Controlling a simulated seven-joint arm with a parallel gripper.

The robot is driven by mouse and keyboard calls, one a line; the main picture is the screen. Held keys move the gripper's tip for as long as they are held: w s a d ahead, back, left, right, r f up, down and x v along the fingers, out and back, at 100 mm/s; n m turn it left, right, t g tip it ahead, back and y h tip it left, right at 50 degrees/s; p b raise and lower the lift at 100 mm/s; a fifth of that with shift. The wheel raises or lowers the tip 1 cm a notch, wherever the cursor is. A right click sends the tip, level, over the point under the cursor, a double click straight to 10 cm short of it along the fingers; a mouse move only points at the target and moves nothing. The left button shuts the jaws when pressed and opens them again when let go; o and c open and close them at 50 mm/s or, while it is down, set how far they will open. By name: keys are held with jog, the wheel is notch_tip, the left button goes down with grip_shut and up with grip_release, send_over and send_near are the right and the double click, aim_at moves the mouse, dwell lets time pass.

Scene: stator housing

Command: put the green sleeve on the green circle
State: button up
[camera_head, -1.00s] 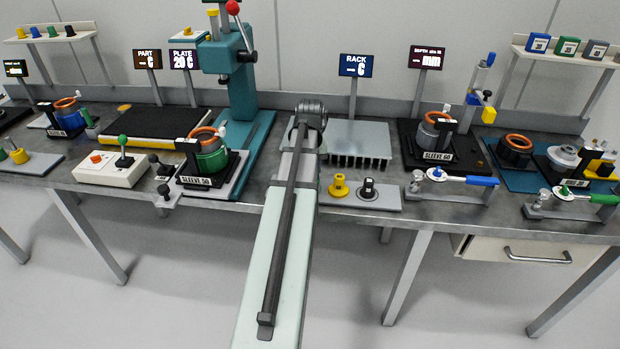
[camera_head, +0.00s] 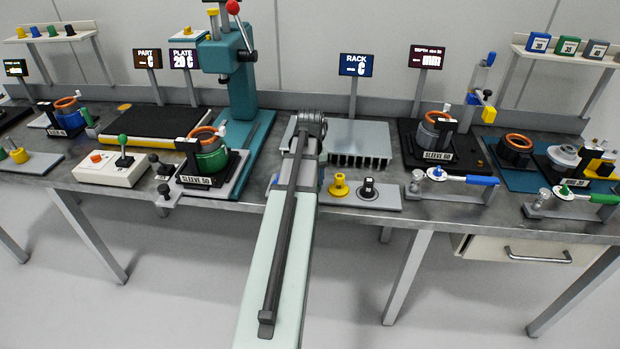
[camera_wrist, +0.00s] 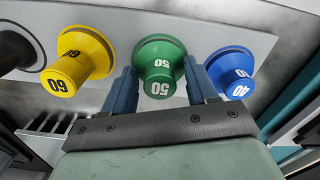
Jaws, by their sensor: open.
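The green sleeve (camera_wrist: 160,66), marked 50, stands on a pale plate in the wrist view, between a yellow sleeve (camera_wrist: 78,60) marked 60 and a blue sleeve (camera_wrist: 231,72) marked 40. My gripper (camera_wrist: 161,75) is open, with one finger on each side of the green sleeve. Small gaps seem to show beside its narrow end; I cannot tell whether the fingers touch its flange. In the head view my arm hides the green sleeve and my fingers. No green circle can be made out; a green-bodied housing (camera_head: 211,160) stands on the fixture labelled SLEEVE 50.
The yellow and blue sleeves stand close outside my fingers. In the head view, the sleeve plate (camera_head: 385,199) lies at the bench's front, before a finned rack (camera_head: 355,140). A teal press (camera_head: 243,90) rises left of my arm. A control box (camera_head: 112,172) stands further left.

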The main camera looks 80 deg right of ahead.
notch_tip(320, 180, up, 12)
jog(key=shift+r, duration=0.2)
dwell(0.7)
dwell(0.5)
